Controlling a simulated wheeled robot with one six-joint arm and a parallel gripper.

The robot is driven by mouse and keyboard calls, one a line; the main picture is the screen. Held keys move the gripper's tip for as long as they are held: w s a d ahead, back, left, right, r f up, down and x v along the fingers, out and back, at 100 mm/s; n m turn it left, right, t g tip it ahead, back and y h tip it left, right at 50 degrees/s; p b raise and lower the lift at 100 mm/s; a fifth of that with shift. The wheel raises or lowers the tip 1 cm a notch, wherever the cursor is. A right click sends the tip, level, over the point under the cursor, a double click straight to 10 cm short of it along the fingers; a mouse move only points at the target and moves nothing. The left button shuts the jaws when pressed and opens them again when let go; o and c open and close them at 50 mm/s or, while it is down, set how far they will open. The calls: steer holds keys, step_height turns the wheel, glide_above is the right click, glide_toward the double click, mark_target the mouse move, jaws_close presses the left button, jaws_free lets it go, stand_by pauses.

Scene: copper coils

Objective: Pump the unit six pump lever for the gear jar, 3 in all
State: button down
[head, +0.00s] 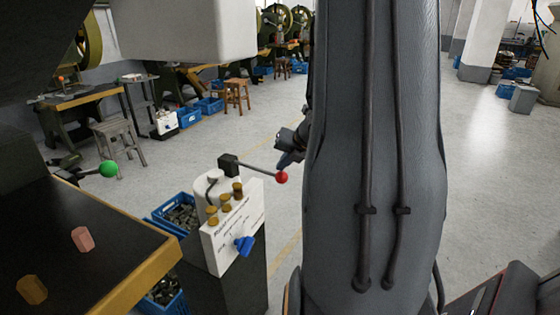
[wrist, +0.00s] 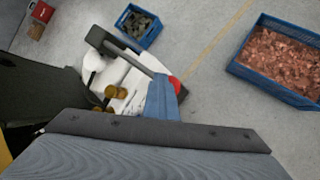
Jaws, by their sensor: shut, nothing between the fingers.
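The pump unit (head: 232,228) is a white box on a dark pedestal, with several brass fittings and a blue knob on its front. Its pump lever (head: 255,169) is a grey rod from a dark block, ending in a red ball (head: 282,177). The rod also shows in the wrist view (wrist: 130,56), sloping down to the red ball (wrist: 175,84). My gripper (head: 286,160) is shut and empty, close to the ball end. Its blue fingers (wrist: 163,100) partly cover the ball in the wrist view; contact cannot be told. I cannot make out a gear jar.
A dark table (head: 75,235) with a yellow edge and two small pieces stands at left. A green-ball lever (head: 108,168) is behind it. Blue crates of parts (head: 160,215) sit beside the pump. A crate of copper bits (wrist: 245,68) is on the floor. Open floor lies right.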

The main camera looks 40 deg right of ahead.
steer(key=shift+s+f+b, duration=0.15)
steer(key=shift+f+b, duration=0.45)
steer(key=shift+f, duration=0.2)
stand_by(0.5)
steer(key=shift+r, duration=0.15)
stand_by(0.5)
steer(key=shift+w+a+r+p, duration=0.1)
steer(key=shift+w+r+p, duration=0.05)
steer(key=shift+r+p, duration=1.05)
steer(key=shift+w+d+r+p, duration=0.1)
steer(key=shift+w+r+p, duration=0.1)
steer(key=shift+r+p, duration=1)
steer(key=shift+w+a+r+p, duration=0.1)
steer(key=shift+w+r+p, duration=0.05)
steer(key=shift+r+p, duration=1.05)
steer(key=shift+f, duration=0.1)
steer(key=r+p, duration=0.5)
steer(key=shift+w+a, duration=0.15)
steer(key=shift+w, duration=0.2)
stand_by(0.4)
